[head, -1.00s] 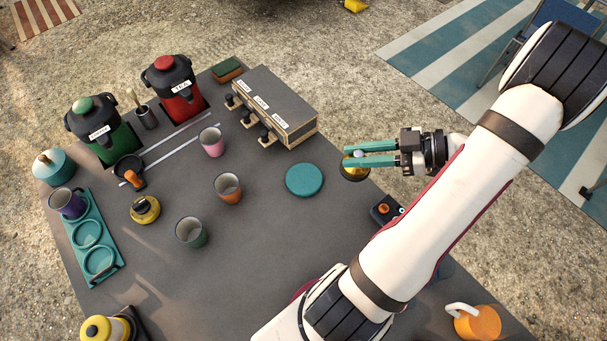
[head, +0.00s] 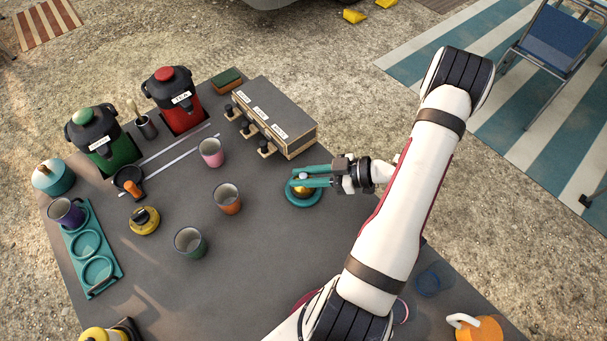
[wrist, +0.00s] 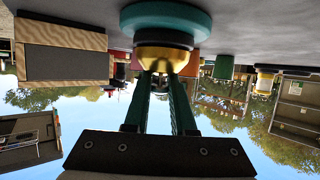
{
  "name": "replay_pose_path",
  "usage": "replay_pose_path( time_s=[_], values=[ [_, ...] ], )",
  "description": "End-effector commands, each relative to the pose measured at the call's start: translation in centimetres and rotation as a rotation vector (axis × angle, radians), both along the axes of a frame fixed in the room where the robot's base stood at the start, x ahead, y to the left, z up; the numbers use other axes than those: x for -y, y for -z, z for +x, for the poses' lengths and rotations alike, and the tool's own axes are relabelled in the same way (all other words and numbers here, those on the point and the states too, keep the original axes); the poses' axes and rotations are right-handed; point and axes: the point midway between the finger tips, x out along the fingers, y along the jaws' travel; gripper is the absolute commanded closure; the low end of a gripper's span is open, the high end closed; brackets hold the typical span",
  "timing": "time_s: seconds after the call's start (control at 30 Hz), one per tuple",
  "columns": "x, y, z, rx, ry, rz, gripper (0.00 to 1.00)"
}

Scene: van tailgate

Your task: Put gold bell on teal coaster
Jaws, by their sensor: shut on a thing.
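The gold bell (head: 302,191) is between the teal fingers of my gripper (head: 300,178), which is shut on it. The bell is over the teal coaster (head: 305,206), a round disc on the grey table; the coaster's rim shows around and below it. In the wrist view, which is upside down, the gold bell (wrist: 166,60) lines up with the teal coaster (wrist: 165,18), with a dark band between them. I cannot tell for sure whether the bell touches the coaster. My fingers hide part of the bell.
A box with several small taps (head: 275,115) stands behind the coaster. A pink cup (head: 211,153), an orange cup (head: 228,200) and a green cup (head: 189,243) stand to the left. The table in front of the coaster is clear.

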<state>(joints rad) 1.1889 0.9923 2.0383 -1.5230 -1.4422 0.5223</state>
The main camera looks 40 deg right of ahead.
Motion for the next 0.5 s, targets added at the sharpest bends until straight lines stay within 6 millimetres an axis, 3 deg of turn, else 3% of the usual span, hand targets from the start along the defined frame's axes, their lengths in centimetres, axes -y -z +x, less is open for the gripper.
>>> replay_pose_path(
  time_s=[0.03, 0.07, 0.2, 0.5],
  values=[
    [-0.01, 0.15, 0.00, -0.001, 0.000, 0.001, 1.00],
    [0.00, 0.17, -0.01, -0.001, 0.000, 0.001, 0.73],
    [-0.01, 0.14, -0.01, -0.001, 0.000, 0.001, 0.48],
    [0.02, -0.02, 0.00, 0.000, 0.000, 0.000, 0.46]
  ],
)
